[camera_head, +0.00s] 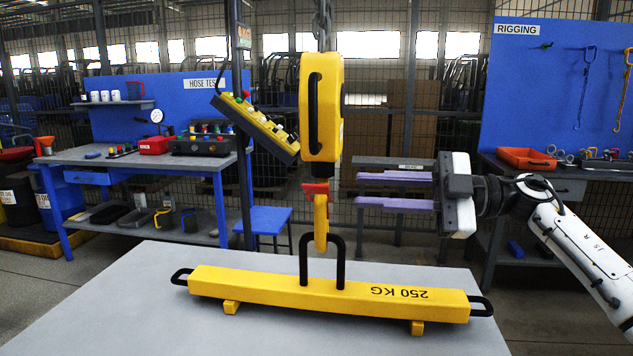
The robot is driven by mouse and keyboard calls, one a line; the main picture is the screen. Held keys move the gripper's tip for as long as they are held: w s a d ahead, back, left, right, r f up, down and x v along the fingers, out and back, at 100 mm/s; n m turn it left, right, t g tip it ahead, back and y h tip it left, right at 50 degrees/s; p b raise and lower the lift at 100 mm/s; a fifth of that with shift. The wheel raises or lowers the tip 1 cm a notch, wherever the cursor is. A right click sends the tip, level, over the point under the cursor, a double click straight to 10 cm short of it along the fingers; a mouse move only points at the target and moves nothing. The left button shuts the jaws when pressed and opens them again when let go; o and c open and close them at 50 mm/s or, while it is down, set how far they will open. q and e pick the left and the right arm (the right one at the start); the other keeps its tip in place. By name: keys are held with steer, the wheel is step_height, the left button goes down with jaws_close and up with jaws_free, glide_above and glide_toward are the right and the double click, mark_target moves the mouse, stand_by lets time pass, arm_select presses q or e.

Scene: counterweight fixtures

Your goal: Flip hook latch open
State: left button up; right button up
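A yellow hook (321,228) hangs below a yellow hoist block (322,105). A small red latch (314,189) sits at the top of the hook; I cannot tell whether it is open or shut. The hook's lower end overlaps the top of the black lifting loop (340,270) on a yellow 250 KG bar (260,287). I cannot tell whether it passes through the loop. My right gripper (362,189) is open and empty, with its two purple fingers pointing left. It is right of the latch, at about its height, and apart from it. My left gripper is out of view.
The bar rests on small yellow feet on a grey table (130,310). A yellow button pendant (257,127) hangs left of the hoist block. Blue workbenches stand behind, the RIGGING one (550,90) at the right.

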mark_target(317, 186)
steer(key=a, duration=0.3)
steer(key=w+a, duration=0.1)
steer(key=a, duration=0.2)
steer(key=a+p, duration=0.1)
steer(key=a, duration=0.2)
steer(key=shift+w+a, duration=0.25)
jaws_close()
stand_by(1.0)
